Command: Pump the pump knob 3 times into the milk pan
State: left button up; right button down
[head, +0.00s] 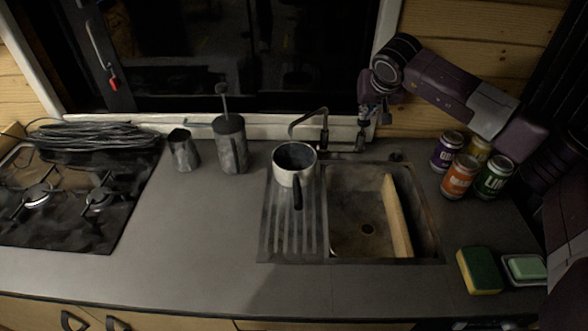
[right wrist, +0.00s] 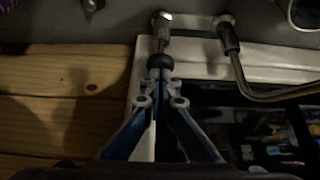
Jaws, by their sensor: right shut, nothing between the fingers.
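The milk pan (head: 308,176), pale with a dark inside and a black handle pointing toward me, stands on the ribbed drainboard left of the sink. The curved spout of the pump tap (head: 323,125) reaches over it. My right gripper (head: 364,117) is shut and empty, pointing down at the right end of the tap. In the right wrist view, the black pump knob (right wrist: 160,61) sits on a metal stem just beyond the closed fingertips (right wrist: 160,76). I cannot tell whether they touch. The fingers hide part of the knob. My left gripper is not in view.
The sink (head: 352,225) holds a wooden board (head: 396,215). Several cans (head: 460,177) stand at the right, with a sponge (head: 480,271) in front. A grey press (head: 231,147) and jug (head: 184,150) stand left of the pan. The stove (head: 75,200) is far left. The left-middle counter is clear.

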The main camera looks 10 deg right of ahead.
jog(key=shift+s+f+b, duration=0.1)
jog(key=shift+f+b, duration=0.6)
jog(key=shift+f, duration=0.65)
jog(key=shift+r+p, duration=1.8)
jog(key=shift+r, duration=0.8)
notch_tip(320, 180, up, 6)
jog(key=p, duration=0.4)
